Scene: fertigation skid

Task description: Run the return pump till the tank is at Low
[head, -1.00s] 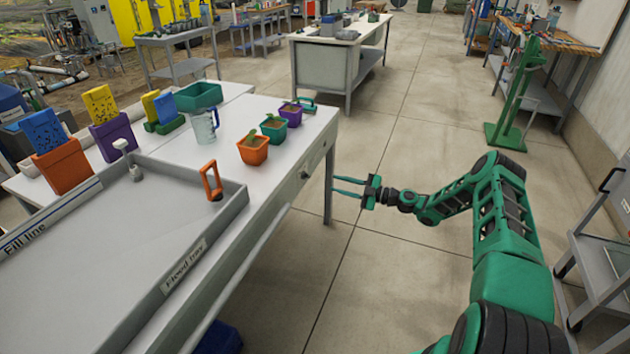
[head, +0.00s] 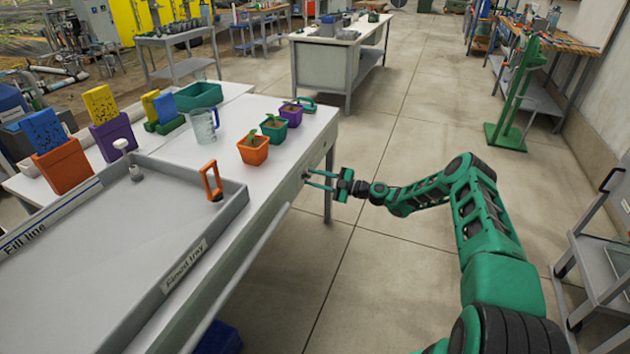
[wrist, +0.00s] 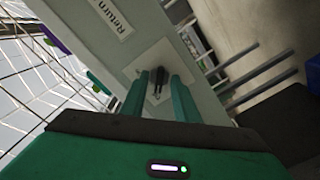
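A small dark switch or knob (wrist: 157,82) sits on a pale plate (wrist: 138,72) on the bench side. A label reading "Return" (wrist: 110,14) is beside it in the wrist view. My gripper (head: 308,178) is at the bench's right side in the head view, pointing at the panel. In the wrist view its two green fingers (wrist: 159,84) are apart, with the switch between or just beyond their tips. I cannot tell whether they touch it. The grey flood tray (head: 120,265), labelled "Fill line" and "Flood tray", lies on the bench. No tank level reading is legible.
An orange handle (head: 211,182) and a white-topped fitting (head: 130,172) stand in the tray. Potted seedlings (head: 253,149), a clear jug (head: 204,125) and a teal bin (head: 198,95) are on the bench. A grey cart (head: 600,260) stands at right. The floor between is clear.

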